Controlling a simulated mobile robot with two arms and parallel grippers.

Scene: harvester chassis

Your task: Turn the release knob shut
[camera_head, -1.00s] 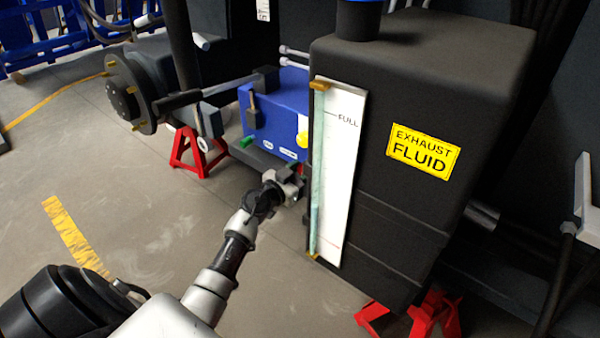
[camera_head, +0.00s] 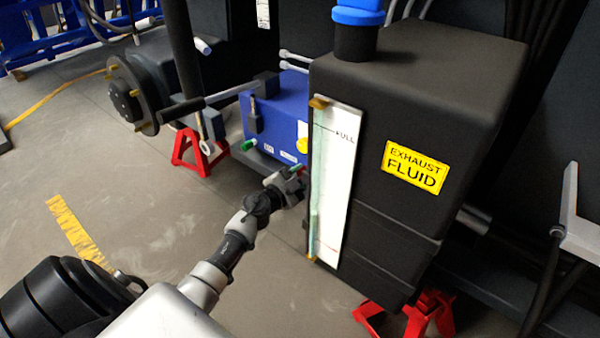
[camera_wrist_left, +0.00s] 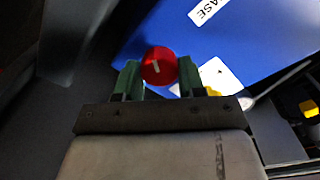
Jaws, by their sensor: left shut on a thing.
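The release knob (camera_wrist_left: 160,66) is round and red with a short white mark on its face. It sits in front of the blue box (camera_wrist_left: 240,45), whose white label shows the letters "ASE". My left gripper (camera_wrist_left: 160,80) has its two green fingertips on either side of the knob and is shut on it. In the head view my left gripper (camera_head: 292,184) reaches in low beside the blue box (camera_head: 275,112), close to the black tank. A small bit of red shows at its tip there; the knob is mostly hidden. My right gripper is not in view.
The black exhaust fluid tank (camera_head: 420,110) with a white level gauge (camera_head: 336,190) stands just right of my left gripper. A green knob (camera_head: 248,144) is on the blue box's left. Red stands (camera_head: 195,152) are behind. Open floor (camera_head: 150,200) lies to the left.

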